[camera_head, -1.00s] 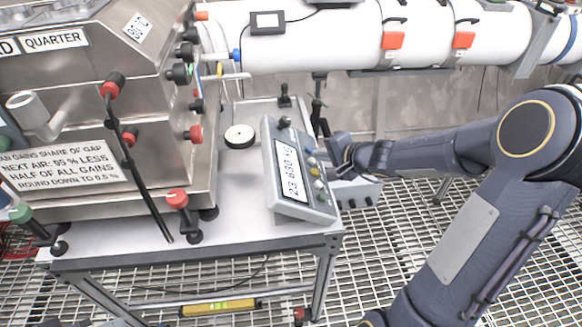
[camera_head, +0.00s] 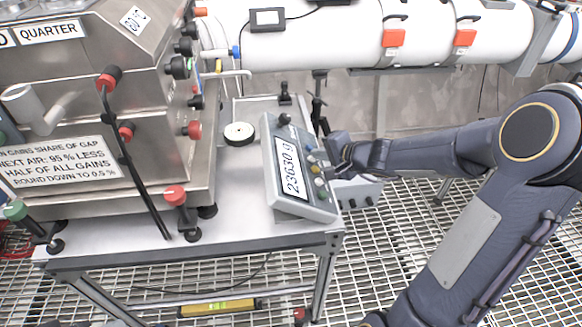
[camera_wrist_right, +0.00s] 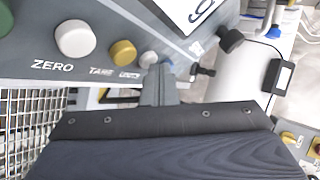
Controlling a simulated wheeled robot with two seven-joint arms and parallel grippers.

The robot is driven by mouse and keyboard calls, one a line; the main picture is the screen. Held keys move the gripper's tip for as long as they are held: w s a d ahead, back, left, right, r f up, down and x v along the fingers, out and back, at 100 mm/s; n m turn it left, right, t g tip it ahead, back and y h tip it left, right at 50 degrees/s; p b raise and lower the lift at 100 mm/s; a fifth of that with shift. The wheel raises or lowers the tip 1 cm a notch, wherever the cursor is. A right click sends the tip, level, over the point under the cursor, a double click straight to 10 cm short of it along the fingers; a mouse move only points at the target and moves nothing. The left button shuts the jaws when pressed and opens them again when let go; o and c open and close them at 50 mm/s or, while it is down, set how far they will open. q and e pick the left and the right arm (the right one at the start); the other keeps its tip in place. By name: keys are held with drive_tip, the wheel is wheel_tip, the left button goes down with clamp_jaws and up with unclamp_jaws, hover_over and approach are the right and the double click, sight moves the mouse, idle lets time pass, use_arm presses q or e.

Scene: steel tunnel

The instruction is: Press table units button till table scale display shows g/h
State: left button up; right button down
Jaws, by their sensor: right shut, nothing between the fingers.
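The table scale display (camera_head: 292,168) on the grey scale console (camera_head: 300,204) reads what looks like 23630 g. A column of coloured buttons runs along the console's right side. In the right wrist view a white ZERO button (camera_wrist_right: 75,38), a gold TARE button (camera_wrist_right: 123,53) and a small pale button (camera_wrist_right: 149,59) show; the label by the pale one is too small to read. My right gripper (camera_head: 326,160) is shut and empty at the upper buttons. In the wrist view its tip (camera_wrist_right: 161,76) is close by the pale button; I cannot tell whether it touches. My left gripper is out of view.
A steel chamber (camera_head: 130,90) with clamps and knobs stands left of the console. A round white-topped disc (camera_head: 239,133) sits between them. White pipes (camera_head: 340,35) run behind. A grey box with knobs (camera_head: 356,193) is right of the console.

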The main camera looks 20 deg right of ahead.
drive_tip(key=shift+r, duration=0.1)
idle(0.3)
drive_tip(key=shift+d+r, duration=0.25)
drive_tip(key=shift+p, duration=0.3)
drive_tip(key=shift+d+r, duration=0.1)
drive_tip(key=shift+r, duration=0.15)
drive_tip(key=d+r+p, duration=0.2)
drive_tip(key=r+p, duration=0.1)
drive_tip(key=s+d+r+p, duration=0.1)
drive_tip(key=p, duration=0.1)
drive_tip(key=shift+r, duration=0.25)
idle(0.4)
